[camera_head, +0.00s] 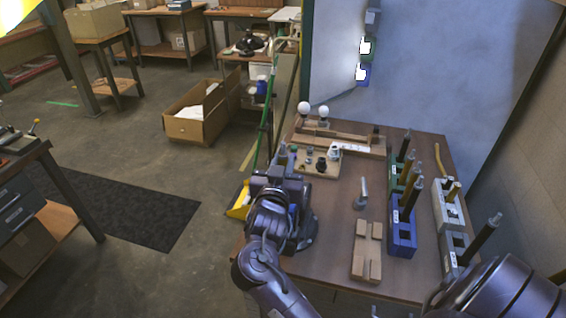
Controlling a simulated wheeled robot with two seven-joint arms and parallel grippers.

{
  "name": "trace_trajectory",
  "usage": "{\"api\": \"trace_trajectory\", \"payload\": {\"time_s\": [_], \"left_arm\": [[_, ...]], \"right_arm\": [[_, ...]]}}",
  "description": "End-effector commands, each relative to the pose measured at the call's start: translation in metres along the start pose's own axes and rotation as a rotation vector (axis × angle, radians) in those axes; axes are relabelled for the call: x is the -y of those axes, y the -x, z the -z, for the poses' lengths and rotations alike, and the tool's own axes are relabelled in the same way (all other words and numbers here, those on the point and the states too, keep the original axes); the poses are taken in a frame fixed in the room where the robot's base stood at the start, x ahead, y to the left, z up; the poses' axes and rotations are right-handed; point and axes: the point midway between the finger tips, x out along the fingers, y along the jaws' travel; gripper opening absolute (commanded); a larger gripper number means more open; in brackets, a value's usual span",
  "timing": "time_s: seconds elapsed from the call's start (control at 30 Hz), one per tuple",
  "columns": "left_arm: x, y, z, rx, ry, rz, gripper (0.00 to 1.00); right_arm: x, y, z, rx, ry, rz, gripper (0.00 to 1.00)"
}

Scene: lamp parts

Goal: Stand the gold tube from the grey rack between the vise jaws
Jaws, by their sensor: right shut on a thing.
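A blue rack (402,238) and a green rack behind it hold upright tubes. A wooden block (367,250) with a cross-shaped groove lies at the front. A small metal piece (362,194) stands mid-table. A wooden board with small parts (316,161) lies behind my gripper.

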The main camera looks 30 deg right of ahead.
Motion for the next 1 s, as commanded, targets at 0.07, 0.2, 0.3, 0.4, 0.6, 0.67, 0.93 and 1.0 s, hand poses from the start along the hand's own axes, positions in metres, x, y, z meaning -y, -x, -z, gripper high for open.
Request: {"api": "trace_trajectory", "payload": {"time_s": [0.07, 0.2, 0.3, 0.4, 0.6, 0.67, 0.93, 1.0], "left_arm": [[0.000, 0.000, 0.000, -0.001, 0.000, 0.000, 0.36], [0.000, -0.001, 0.001, -0.001, -0.001, 0.000, 0.36], [0.000, -0.002, 0.001, -0.001, -0.001, 0.000, 0.36], [-0.001, -0.002, 0.000, -0.001, -0.001, -0.001, 0.36], [-0.001, -0.004, 0.001, -0.001, -0.001, -0.001, 0.36], [-0.001, -0.004, 0.001, -0.001, -0.001, -0.001, 0.36], [-0.001, -0.005, 0.000, -0.001, -0.001, -0.001, 0.36], [-0.001, -0.005, 0.000, -0.001, -0.001, -0.001, 0.36]], "right_arm": [[0.000, 0.000, 0.001, -0.002, -0.001, 0.000, 0.00], [0.000, 0.000, 0.000, -0.002, 0.000, 0.000, 0.00], [0.000, 0.000, -0.002, -0.001, 0.000, 0.000, 0.00], [0.000, 0.000, -0.004, -0.001, 0.000, 0.000, 0.00], [0.000, 0.000, -0.007, -0.001, 0.000, 0.000, 0.00], [0.000, 0.000, -0.008, -0.001, 0.000, 0.000, 0.00], [0.000, 0.000, -0.009, -0.001, 0.000, 0.000, 0.33], [0.000, 0.000, -0.009, -0.001, 0.000, 0.000, 0.42]]}}
